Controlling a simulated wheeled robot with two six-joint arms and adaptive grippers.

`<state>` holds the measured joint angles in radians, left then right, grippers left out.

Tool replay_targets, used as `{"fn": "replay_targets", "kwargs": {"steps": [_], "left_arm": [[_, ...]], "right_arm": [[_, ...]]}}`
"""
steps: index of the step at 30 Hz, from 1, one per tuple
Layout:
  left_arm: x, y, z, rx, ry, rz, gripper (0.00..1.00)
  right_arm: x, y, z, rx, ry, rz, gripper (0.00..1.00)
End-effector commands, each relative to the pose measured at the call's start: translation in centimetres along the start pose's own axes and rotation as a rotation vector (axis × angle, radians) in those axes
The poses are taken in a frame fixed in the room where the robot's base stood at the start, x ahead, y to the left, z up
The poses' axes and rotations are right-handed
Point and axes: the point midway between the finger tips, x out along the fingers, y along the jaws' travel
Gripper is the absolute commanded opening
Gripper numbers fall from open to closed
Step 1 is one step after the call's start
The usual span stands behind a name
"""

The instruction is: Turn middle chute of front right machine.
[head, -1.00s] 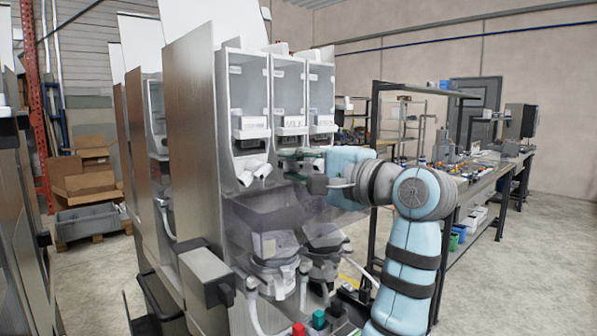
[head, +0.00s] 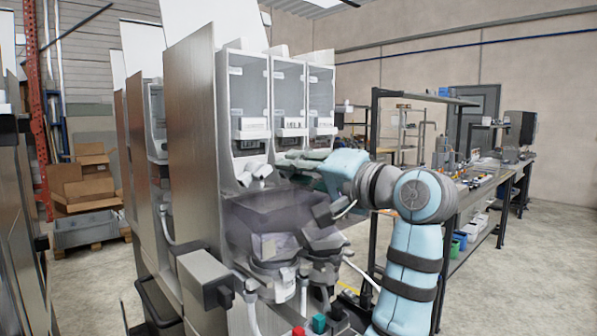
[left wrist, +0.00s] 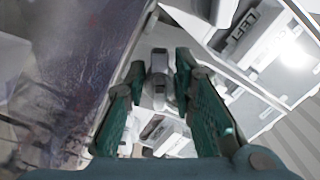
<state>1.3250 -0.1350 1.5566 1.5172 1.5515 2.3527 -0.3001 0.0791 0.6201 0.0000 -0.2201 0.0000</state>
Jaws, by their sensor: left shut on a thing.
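The front right machine (head: 190,150) has three clear canisters side by side, the middle one (head: 289,95) labelled MILK. A white left chute (head: 255,176) shows below the left canister. My left gripper (head: 290,160) has its teal fingers at the middle chute, below the middle canister. The left wrist view shows the fingers (left wrist: 166,75) shut on a pale grey piece between them, the middle chute (left wrist: 159,88). In the head view the gripper mostly hides this chute, so its angle is hard to tell. My right gripper is not in view.
Below the chutes are a translucent dark cover (head: 262,218) and mixing bowls (head: 275,248) with white hoses. A grey box (head: 207,278) juts out at the front left. A long workbench (head: 480,190) stands behind my arm. Bare floor (head: 540,255) lies right.

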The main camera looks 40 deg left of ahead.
Motion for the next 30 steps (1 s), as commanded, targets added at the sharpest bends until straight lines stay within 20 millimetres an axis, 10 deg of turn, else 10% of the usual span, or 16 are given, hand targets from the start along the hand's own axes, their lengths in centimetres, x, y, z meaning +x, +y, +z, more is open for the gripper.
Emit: {"fn": "replay_targets", "kwargs": {"steps": [10,11,12,22,30], "left_arm": [[0.0,0.1,0.0,0.0,-0.001,0.002,0.0],[0.0,0.1,0.0,0.0,-0.001,0.002,0.28],[0.0,0.1,0.0,0.0,-0.001,0.001,0.3],[0.0,-0.1,0.0,0.026,0.0,0.0,0.3],[0.0,-1.0,-0.4,0.541,0.0,0.0,0.3]], "right_arm": [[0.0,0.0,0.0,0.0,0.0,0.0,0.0],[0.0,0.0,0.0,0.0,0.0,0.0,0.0],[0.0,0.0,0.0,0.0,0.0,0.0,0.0],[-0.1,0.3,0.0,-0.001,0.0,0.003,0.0],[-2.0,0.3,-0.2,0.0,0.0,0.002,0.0]]}}
